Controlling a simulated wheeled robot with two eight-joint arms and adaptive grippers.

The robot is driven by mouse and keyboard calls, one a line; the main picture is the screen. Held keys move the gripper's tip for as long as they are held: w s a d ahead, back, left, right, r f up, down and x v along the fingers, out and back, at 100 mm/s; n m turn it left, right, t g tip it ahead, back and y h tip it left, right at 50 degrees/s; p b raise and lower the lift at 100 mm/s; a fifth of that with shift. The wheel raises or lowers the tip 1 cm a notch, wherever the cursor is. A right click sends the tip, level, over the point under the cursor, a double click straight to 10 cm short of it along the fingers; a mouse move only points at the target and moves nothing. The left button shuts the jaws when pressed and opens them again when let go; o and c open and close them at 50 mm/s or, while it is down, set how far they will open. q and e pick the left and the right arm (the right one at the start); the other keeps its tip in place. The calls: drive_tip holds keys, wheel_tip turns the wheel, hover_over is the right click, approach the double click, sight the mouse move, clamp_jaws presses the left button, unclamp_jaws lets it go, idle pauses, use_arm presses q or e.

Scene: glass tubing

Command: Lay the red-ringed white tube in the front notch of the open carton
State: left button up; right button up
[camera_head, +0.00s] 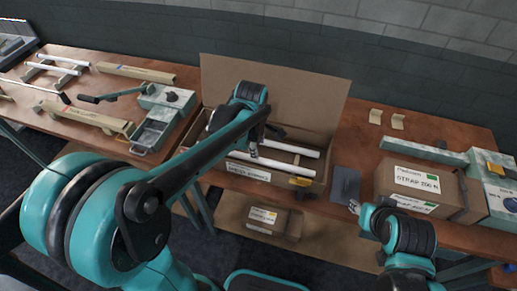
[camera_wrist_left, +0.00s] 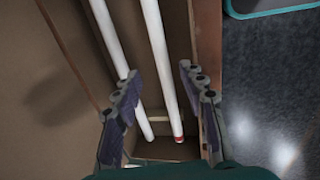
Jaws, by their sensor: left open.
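The open carton (camera_head: 325,115) stands on the table with its back flap raised. Two white tubes lie lengthwise in it. In the left wrist view the front tube (camera_wrist_left: 160,60) has a red ring at its near end and lies along the carton's front wall (camera_wrist_left: 206,50). The rear tube (camera_wrist_left: 112,45) shows no ring. My left gripper (camera_head: 254,150) is over the carton; in its wrist view (camera_wrist_left: 160,95) the fingers are open with the red-ringed tube's end between them, apart from both. My right gripper (camera_head: 354,206) is small near the table's front edge; its jaws are unclear.
A closed labelled box (camera_head: 411,181) stands right of the carton, with a grey plate (camera_head: 345,184) between them. A grey tray (camera_head: 152,135) and tube racks (camera_head: 85,119) are on the left. Another box (camera_head: 265,220) sits on the lower shelf.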

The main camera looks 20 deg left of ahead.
use_arm(q)
drive_tip(key=s+a+r+m+t, duration=0.1)
drive_tip(key=s+r+m+t, duration=0.1)
drive_tip(key=s+m, duration=0.5)
drive_tip(key=s+a+r+m+t, duration=0.1)
drive_tip(key=s+r+m+t, duration=0.2)
drive_tip(key=s+m, duration=0.5)
drive_tip(key=m, duration=0.2)
drive_tip(key=shift+a+m+p, duration=0.3)
drive_tip(key=shift+a, duration=0.05)
drive_tip(key=shift+s, duration=0.1)
drive_tip(key=shift+f+b, duration=0.5)
